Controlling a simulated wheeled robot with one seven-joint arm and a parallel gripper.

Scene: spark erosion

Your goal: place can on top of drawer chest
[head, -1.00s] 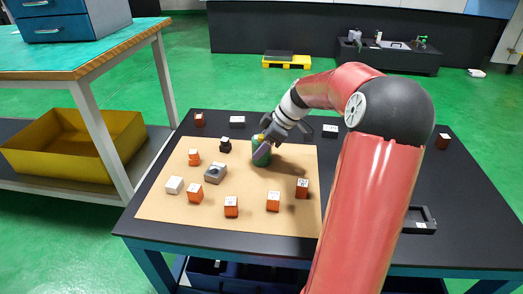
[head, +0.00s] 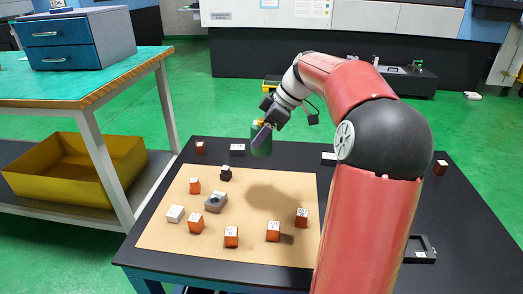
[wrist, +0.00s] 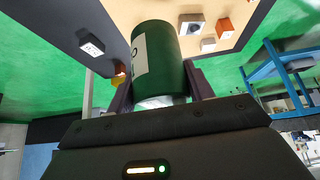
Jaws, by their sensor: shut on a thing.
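The green can (head: 261,141) is held by my gripper (head: 264,128) above the cardboard mat (head: 170,238) on the black table. In the wrist view the can (wrist: 158,58) sits between the two fingers of my gripper (wrist: 160,90), with a pale label on its side. The drawer chest (head: 72,42) is grey with blue drawer fronts. It stands on the green-topped workbench (head: 120,82) at the upper left, well to the left of the can. Part of the chest's top shows, with a small thing on it.
Orange blocks (head: 231,237), a white block (head: 175,213), a grey block (head: 216,201) and a black piece (head: 226,173) stand on the mat. A yellow bin (head: 60,167) sits on the workbench's lower shelf. Green floor (head: 200,110) lies between bench and table.

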